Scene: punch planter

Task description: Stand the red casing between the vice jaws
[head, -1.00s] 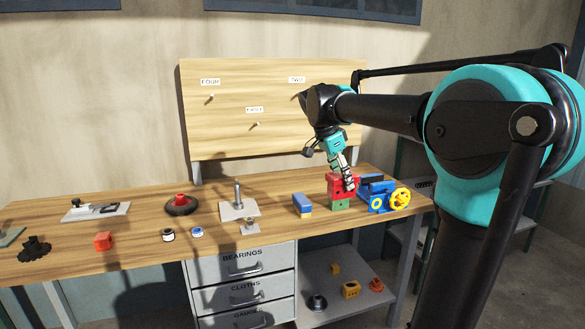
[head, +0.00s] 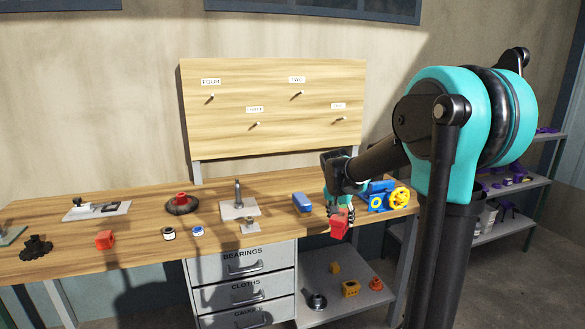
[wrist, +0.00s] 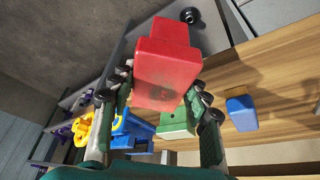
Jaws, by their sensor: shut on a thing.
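The red casing (head: 338,229) is held in my gripper (head: 341,217) near the front right edge of the bench. In the wrist view the casing (wrist: 167,72) fills the space between the two fingers, and my gripper (wrist: 160,95) is shut on it. The blue vice (head: 378,194) with its yellow handwheel (head: 400,198) stands at the bench's right end, behind and right of the casing. It also shows at lower left in the wrist view (wrist: 130,128). The gap between its jaws cannot be made out.
A green block (wrist: 177,122) shows past the casing in the wrist view; my gripper hides it in the head view. A blue block (head: 302,202) lies left of my gripper. A metal post on a plate (head: 239,207) stands farther left. A pegboard (head: 280,135) rises behind.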

